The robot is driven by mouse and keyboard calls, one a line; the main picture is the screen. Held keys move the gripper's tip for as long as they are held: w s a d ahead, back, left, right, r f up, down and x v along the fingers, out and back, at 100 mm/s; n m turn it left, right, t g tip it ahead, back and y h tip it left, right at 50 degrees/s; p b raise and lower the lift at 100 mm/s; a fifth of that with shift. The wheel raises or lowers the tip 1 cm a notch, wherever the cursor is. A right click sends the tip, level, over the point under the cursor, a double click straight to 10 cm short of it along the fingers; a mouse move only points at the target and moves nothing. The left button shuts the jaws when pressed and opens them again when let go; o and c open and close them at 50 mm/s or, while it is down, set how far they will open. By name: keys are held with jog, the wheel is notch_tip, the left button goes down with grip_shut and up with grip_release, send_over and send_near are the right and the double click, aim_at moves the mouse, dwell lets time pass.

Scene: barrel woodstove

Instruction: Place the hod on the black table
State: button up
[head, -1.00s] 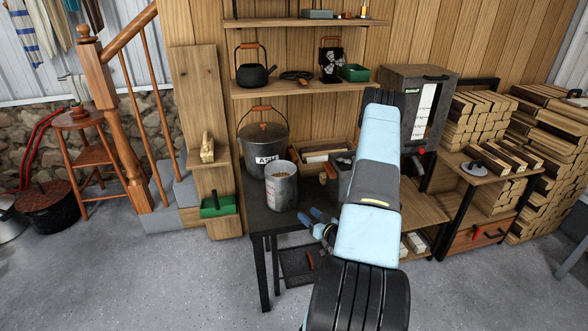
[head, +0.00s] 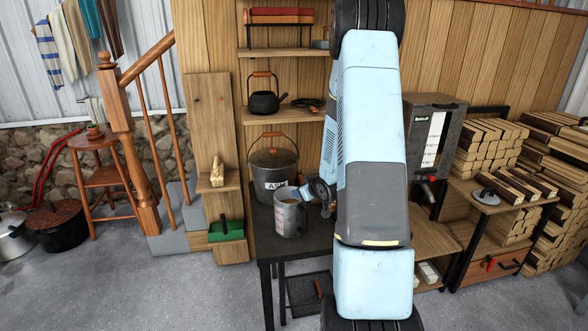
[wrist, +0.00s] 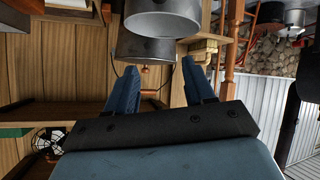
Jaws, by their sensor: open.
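A grey metal cylinder (head: 290,220), open at the top with brownish contents, is the likeliest hod. It stands upright on the black table (head: 318,240), near its front left. In the wrist view, which looks inverted, the cylinder (wrist: 162,22) shows at the top, cut off by the frame edge. My gripper (wrist: 157,75) is open and empty, its blue fingers spread and pointing toward the cylinder. In the head view my gripper (head: 312,195) is beside the cylinder's upper right rim; contact cannot be told. My arm hides the table's right part.
A lidded ash bucket (head: 274,170) stands behind the cylinder on the table. A shelf with a black kettle (head: 265,101) hangs above. A wooden post with a green dustpan (head: 225,230) stands to the left. Stacked firewood (head: 490,150) fills the right. The floor in front is clear.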

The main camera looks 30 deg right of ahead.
jog(key=s+a+r+m+g+h, duration=0.1)
jog(key=s+a+r, duration=0.25)
jog(key=r, duration=0.35)
jog(key=s+a+r+g, duration=0.1)
jog(key=s+a+r, duration=0.25)
jog(key=r, duration=0.35)
jog(key=s+a+r+m+g+h, duration=0.1)
jog(key=s+a+r, duration=0.25)
jog(key=r, duration=0.35)
jog(key=s+a+r+g, duration=0.1)
jog(key=s+a+r, duration=0.1)
jog(key=s, duration=0.5)
jog(key=s+a+r+g+y, duration=0.1)
jog(key=s+a+r, duration=0.2)
jog(key=s+a, duration=0.2)
jog(key=s+a+r+g+y, duration=0.1)
jog(key=s+a+r, duration=0.2)
jog(key=s, duration=0.8)
jog(key=shift+s+a+r+m, duration=0.15)
jog(key=shift+a+m, duration=0.25)
jog(key=shift+a, duration=0.05)
jog(key=shift+c, duration=0.3)
jog(key=shift+c, duration=0.7)
jog(key=shift+d, duration=0.1)
